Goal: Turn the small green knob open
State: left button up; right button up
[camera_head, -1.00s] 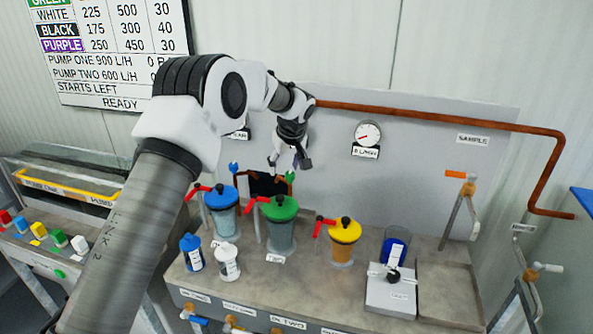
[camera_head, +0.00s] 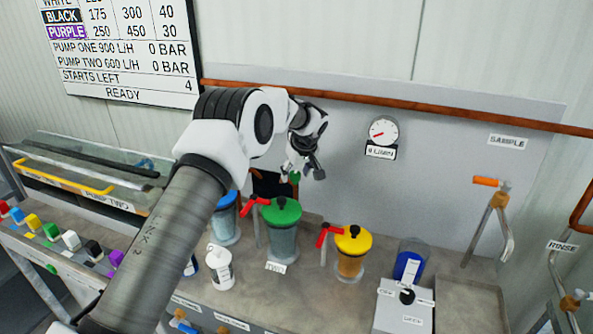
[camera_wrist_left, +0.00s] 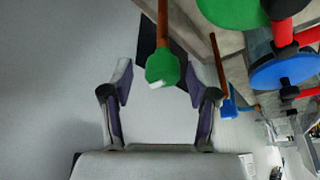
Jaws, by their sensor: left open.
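The small green knob (camera_wrist_left: 163,68) sits at the end of a copper pipe in the left wrist view, between my open fingers and toward their tips. My right gripper is not in view.
Below stand a green-lidded pot (camera_head: 282,212), a blue-lidded pot (camera_head: 226,222) and a yellow-lidded pot (camera_head: 352,242), with red levers. A grey panel with a dial (camera_head: 383,131) rises behind. A long copper pipe (camera_head: 400,108) crosses it.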

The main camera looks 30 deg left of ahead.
pick_arm(q)
jog(key=shift+s+d+r, duration=0.1)
jog(key=shift+s+r, duration=0.15)
jog(key=shift+s, duration=0.05)
jog(key=shift+c, duration=0.3)
grip_shut()
